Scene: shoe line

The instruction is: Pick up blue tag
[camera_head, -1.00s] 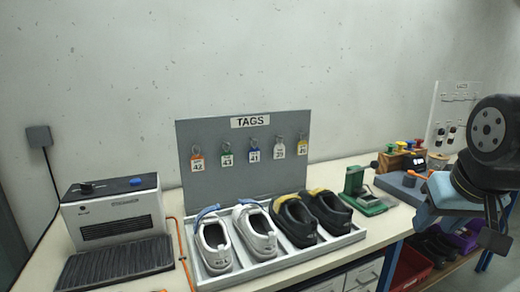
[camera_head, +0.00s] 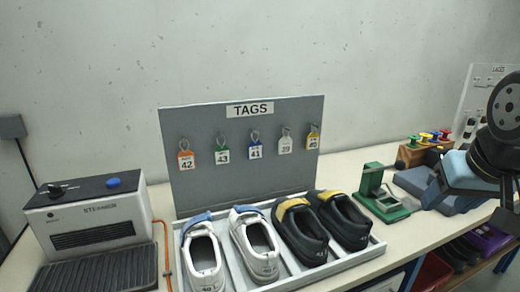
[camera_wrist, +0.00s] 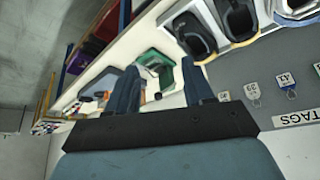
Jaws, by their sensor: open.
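The blue tag (camera_head: 255,152), marked 41, hangs by a wire loop on the grey TAGS board (camera_head: 213,182), in the middle of the row. It also shows in the wrist view (camera_wrist: 285,80), near the right edge and upside down. An orange tag (camera_head: 186,159) and a green tag (camera_head: 222,153) hang to its left; a white tag (camera_head: 285,145) and a yellow tag (camera_head: 312,140) hang to its right. My gripper (camera_wrist: 161,85) has its two dark fingers apart with nothing held between them. It is well to the right of the board in the head view, where its fingertips are not clear.
A tray (camera_head: 375,247) with several shoes stands in front of the board. A steamer (camera_head: 88,215) stands at left, a green device (camera_head: 383,195) at right. A wooden block with coloured knobs (camera_head: 425,153) is farther right. The space before the tags, above the shoes, is clear.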

